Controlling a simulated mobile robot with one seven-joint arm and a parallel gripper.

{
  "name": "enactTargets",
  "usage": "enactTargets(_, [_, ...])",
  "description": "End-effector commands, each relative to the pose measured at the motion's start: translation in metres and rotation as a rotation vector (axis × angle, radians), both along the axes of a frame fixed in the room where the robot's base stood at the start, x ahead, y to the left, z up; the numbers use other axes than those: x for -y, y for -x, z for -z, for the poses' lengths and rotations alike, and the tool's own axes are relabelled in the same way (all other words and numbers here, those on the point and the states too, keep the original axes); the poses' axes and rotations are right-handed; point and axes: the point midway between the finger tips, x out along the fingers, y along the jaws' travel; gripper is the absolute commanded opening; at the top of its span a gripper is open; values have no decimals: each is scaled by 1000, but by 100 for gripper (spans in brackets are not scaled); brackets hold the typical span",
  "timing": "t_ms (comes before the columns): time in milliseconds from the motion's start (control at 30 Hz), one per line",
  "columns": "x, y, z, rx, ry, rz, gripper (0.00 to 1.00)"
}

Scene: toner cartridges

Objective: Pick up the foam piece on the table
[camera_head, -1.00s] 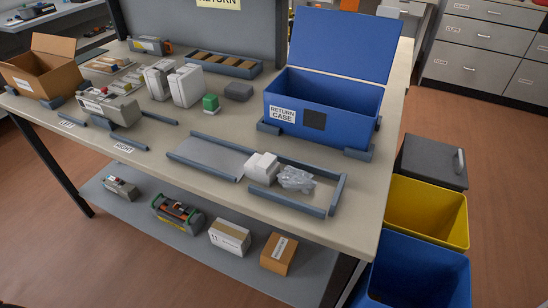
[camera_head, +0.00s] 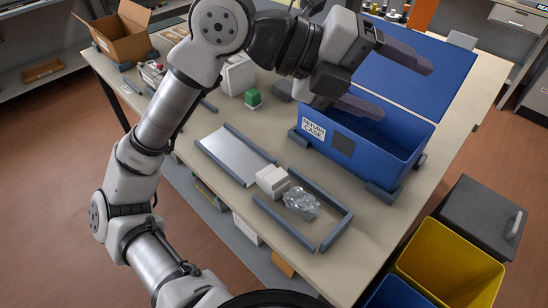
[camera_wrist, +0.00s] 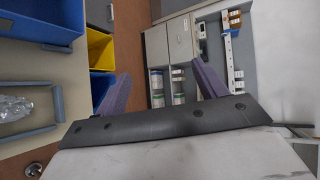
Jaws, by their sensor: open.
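The foam piece (camera_head: 272,181) looks like a small white block on the table (camera_head: 232,128), in the head view. It sits between a grey sloped plate and a railed bay, beside a crumpled clear plastic bag (camera_head: 301,204). My gripper (camera_head: 407,90) is open and empty, up over the blue return case, well above and to the right of the foam. In the wrist view my gripper's two fingers (camera_wrist: 160,72) are spread with nothing between them. The foam does not show clearly there; the clear bag (camera_wrist: 13,107) shows at the left edge.
The blue return case (camera_head: 374,152) stands open behind the foam, its lid raised. Grey rails (camera_head: 286,223) edge the bay around the bag. A yellow bin (camera_head: 450,262) stands right of the table.

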Motion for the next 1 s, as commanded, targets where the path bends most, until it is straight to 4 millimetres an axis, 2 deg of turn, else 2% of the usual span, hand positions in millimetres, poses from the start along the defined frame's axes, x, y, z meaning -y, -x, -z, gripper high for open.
enactTargets(67, [-3, -30, 41, -106, -254, -122, 71])
enactTargets(133, [-19, -53, 80, -198, -467, -246, 71])
enactTargets(200, [-42, -71, 112, -279, -658, -379, 71])
enactTargets(300, [-81, -88, 146, -369, -881, -559, 71])
enactTargets(400, [-114, -98, 165, -427, -1036, -701, 71])
enactTargets(533, [-139, -102, 177, -463, -1141, -806, 71])
enactTargets(667, [-145, -102, 193, -476, -1166, -829, 71])
enactTargets(1000, [-144, -102, 254, -474, -1160, -826, 71])
